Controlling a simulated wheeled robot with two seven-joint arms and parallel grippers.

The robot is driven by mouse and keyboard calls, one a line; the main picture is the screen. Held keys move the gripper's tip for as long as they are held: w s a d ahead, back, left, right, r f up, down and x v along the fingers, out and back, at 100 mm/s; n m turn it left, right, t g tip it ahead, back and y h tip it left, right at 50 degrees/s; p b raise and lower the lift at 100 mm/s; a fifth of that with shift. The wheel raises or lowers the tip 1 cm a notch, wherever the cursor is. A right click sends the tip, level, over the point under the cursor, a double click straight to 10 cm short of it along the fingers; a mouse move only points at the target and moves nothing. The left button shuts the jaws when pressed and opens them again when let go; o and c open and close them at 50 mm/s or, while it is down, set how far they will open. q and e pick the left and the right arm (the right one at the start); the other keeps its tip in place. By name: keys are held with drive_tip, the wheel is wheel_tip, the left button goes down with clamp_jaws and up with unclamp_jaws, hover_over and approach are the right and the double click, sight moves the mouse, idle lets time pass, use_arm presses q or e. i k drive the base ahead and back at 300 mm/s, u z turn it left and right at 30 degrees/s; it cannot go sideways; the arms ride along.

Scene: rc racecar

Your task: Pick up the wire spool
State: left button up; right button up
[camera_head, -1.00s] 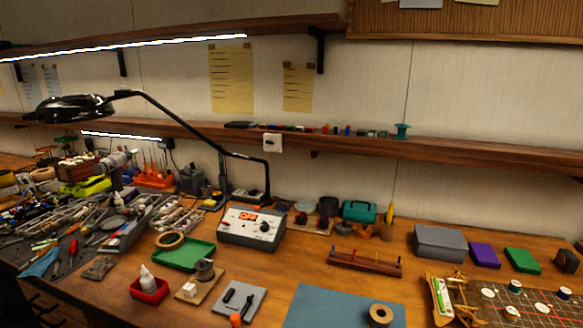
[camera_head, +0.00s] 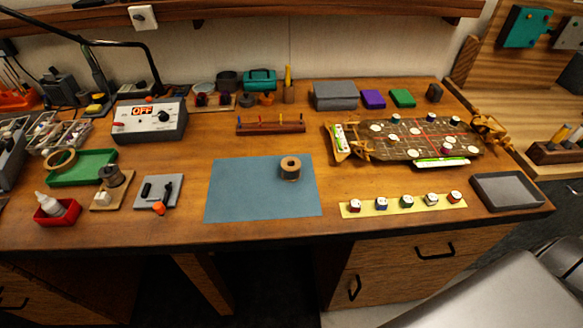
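A small tan spool (camera_head: 290,168) with a dark hole in its top stands upright near the upper right corner of the blue mat (camera_head: 245,192) on the workbench. Nothing touches it from above or the sides. It looks like the wire spool, though I cannot make out wire on it. A darker grey spool (camera_head: 111,176) sits on a small wooden stand at the left.
A wooden racecar chassis (camera_head: 408,138) lies right of the mat. A yellow strip (camera_head: 380,209) with several wheel-like pieces and a grey tray (camera_head: 507,192) are near the front edge. A peg rack (camera_head: 270,124) stands behind the mat. The rest of the mat is clear.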

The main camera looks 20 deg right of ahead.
sight(290, 165)
drive_tip(key=u, duration=0.8)
drive_tip(key=k, duration=1.1)
drive_tip(key=z, duration=2)
